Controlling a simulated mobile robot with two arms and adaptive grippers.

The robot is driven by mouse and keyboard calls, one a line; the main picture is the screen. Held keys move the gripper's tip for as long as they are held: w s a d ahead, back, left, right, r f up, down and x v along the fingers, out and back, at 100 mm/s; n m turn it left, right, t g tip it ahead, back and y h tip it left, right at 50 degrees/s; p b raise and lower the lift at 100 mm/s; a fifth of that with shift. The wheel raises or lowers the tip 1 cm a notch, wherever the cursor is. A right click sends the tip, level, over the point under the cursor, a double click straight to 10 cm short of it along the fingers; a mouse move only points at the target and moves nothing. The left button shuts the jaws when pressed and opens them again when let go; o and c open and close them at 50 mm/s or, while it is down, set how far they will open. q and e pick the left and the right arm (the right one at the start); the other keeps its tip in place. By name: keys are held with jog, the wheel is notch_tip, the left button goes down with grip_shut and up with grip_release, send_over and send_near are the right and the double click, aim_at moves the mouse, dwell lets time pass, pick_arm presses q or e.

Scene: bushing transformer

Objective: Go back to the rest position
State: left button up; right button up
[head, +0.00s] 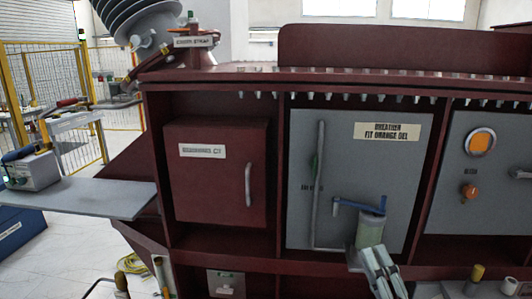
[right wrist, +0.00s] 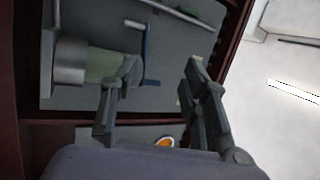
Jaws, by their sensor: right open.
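My right gripper (head: 376,254) is at the lower middle of the head view, just below a greenish cylinder (head: 370,229) on the grey breather panel (head: 403,178). In the right wrist view its two fingers (right wrist: 160,75) are spread apart with nothing held between them. The cylinder (right wrist: 103,66) with its grey cap shows beyond the left finger, and that finger overlaps its end. I cannot tell whether they touch. A blue handle (head: 348,203) sticks out by the cylinder; it also shows in the right wrist view (right wrist: 146,55). My left gripper is not in view.
The dark red transformer body (head: 220,85) fills the middle and right. A red door (head: 216,190) is left of the breather panel. A vertical pipe (head: 319,180) runs beside the cylinder. A grey shelf (head: 90,197) and yellow fencing (head: 45,75) stand at left.

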jog(key=s+a+f+n+g+y, duration=0.35)
jog(key=a+f+n+g, duration=0.35)
jog(key=f+n, duration=0.3)
jog(key=s+f+n+g+h, duration=0.35)
jog(key=s+f+g, duration=0.25)
jog(key=s+f, duration=0.6)
jog(key=s+d+f+n+g+h, duration=0.3)
jog(key=s+d+f+g+h, duration=0.15)
jog(key=s+d+f, duration=0.3)
notch_tip(320, 180, down, 25)
jog(key=s+g, duration=0.2)
jog(key=s+d+f+g, duration=0.1)
jog(key=s+d+f, duration=0.1)
jog(key=s+f, duration=1.5)
jog(key=shift+d+f, duration=0.3)
jog(key=shift+f, duration=0.1)
